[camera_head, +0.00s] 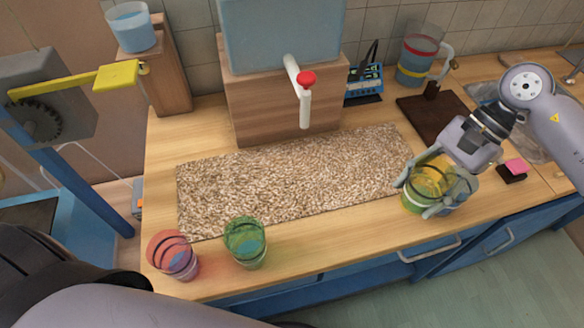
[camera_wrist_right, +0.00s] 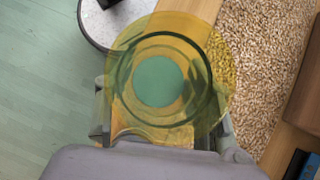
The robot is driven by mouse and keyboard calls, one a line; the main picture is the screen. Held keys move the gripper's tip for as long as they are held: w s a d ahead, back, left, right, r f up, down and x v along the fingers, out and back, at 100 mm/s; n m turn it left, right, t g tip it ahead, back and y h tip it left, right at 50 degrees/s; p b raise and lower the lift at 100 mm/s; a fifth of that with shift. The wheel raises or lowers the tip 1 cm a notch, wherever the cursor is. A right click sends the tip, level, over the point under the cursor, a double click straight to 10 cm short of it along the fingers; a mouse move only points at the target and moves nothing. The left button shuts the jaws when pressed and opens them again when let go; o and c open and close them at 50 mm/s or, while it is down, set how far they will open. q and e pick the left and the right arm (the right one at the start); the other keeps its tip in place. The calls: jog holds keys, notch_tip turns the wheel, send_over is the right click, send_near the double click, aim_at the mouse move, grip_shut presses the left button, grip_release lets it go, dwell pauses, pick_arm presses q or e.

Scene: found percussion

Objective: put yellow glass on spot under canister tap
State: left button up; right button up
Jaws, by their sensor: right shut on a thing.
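The yellow glass (camera_head: 424,188) is see-through and stands roughly upright near the right end of the pebbled mat. My right gripper (camera_head: 418,198) is shut on it, with a finger on each side. In the right wrist view the yellow glass (camera_wrist_right: 200,60) shows from above between the fingers (camera_wrist_right: 165,118). I cannot tell whether its base touches the counter. The canister (camera_head: 280,35) is a big bluish box on a wooden stand, with a white tap (camera_head: 304,108) and red knob. The mat (camera_head: 290,175) below the tap is bare there. My left gripper is out of view.
A red glass (camera_head: 172,257) and a green glass (camera_head: 245,243) stand at the counter's front left. A bluish see-through shape (camera_head: 461,187) sits beside the yellow glass. A dark board (camera_head: 432,118) and a blender-like jug (camera_head: 416,62) are at the back right.

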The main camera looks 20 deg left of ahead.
jog(key=w+a+r+m+t+y, duration=0.1)
jog(key=w+a+r+m+t, duration=0.25)
jog(key=a+r+m, duration=0.35)
jog(key=w+a+r+m+t, duration=0.3)
jog(key=a+r+m+t, duration=0.3)
jog(key=m, duration=0.3)
jog(key=shift+m+g, duration=0.3)
jog(key=shift+g, duration=0.05)
jog(key=f, duration=0.6)
jog(key=f+p, duration=0.1)
jog(key=f, duration=0.6)
jog(key=f+p, duration=0.1)
jog(key=f, duration=0.5)
jog(key=shift+a+f, duration=0.25)
jog(key=shift+a, duration=0.15)
jog(key=shift+f, duration=0.15)
jog(key=shift+f, duration=0.2)
jog(key=o, duration=1.3)
jog(key=shift+o, duration=0.2)
